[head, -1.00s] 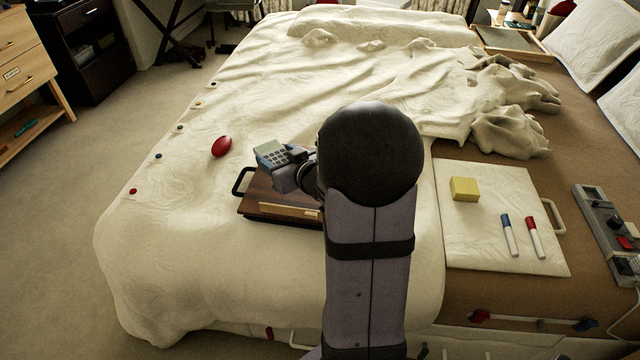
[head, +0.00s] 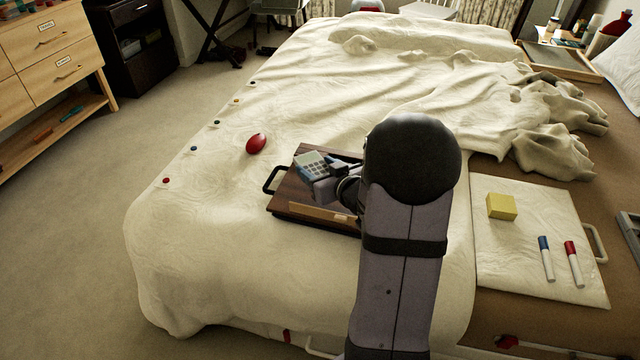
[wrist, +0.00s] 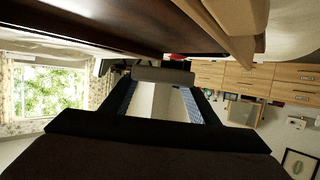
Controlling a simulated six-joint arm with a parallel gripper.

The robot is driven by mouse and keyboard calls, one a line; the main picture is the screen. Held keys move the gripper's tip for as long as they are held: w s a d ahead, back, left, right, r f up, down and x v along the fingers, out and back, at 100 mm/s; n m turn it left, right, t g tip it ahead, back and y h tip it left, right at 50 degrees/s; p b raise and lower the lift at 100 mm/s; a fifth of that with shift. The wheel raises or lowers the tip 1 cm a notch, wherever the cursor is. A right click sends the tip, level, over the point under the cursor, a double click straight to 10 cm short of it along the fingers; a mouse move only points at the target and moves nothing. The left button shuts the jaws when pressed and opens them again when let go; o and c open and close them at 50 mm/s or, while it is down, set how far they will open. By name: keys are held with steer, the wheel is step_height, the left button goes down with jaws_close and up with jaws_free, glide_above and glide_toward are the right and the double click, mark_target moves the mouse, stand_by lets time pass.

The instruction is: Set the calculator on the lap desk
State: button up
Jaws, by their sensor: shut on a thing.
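The calculator (head: 311,165) is grey-blue with pale keys and faces up in the head view. My gripper (head: 330,172) is shut on its near right edge. The dark wooden lap desk (head: 288,193) lies on the bed, and the calculator is over its top, left of my arm. I cannot tell whether the calculator touches the desk. My arm hides the desk's right part. In the wrist view, the calculator's pale side (wrist: 153,100) shows between the fingers of my gripper (wrist: 160,78), and the desk (wrist: 90,25) fills the top edge.
The desk has a black handle (head: 273,180) at its left. A red egg-shaped thing (head: 257,143) lies behind it on the bedding. A white board (head: 510,268) at right holds a yellow block (head: 501,206) and two markers. The bed's front left is clear.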

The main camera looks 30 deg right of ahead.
steer(key=shift+f, duration=0.3)
steer(key=shift+f+b, duration=0.55)
steer(key=shift+f, duration=1.2)
steer(key=shift+f, duration=0.15)
steer(key=o, duration=1.2)
steer(key=shift+c, duration=0.2)
